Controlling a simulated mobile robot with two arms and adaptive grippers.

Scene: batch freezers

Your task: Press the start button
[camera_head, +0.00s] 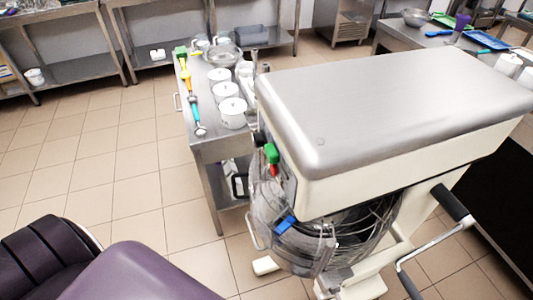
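A large mixer (400,95) with a brushed metal top and cream body stands at the right. On its left-facing front are a green button (271,153) and a smaller red part (274,170) just below it. The green one looks like the start button, but no label is readable. The control panel is seen at a steep angle and mostly hidden. Neither of my grippers is in view, and nothing is seen touching the green button.
A wire guard (328,245) surrounds the mixer's bowl area, with a blue piece (285,225) on it. A lever with black grips (440,238) juts out at the lower right. A steel table with white lidded pots (233,113) stands behind. Tiled floor (120,180) is clear at left.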

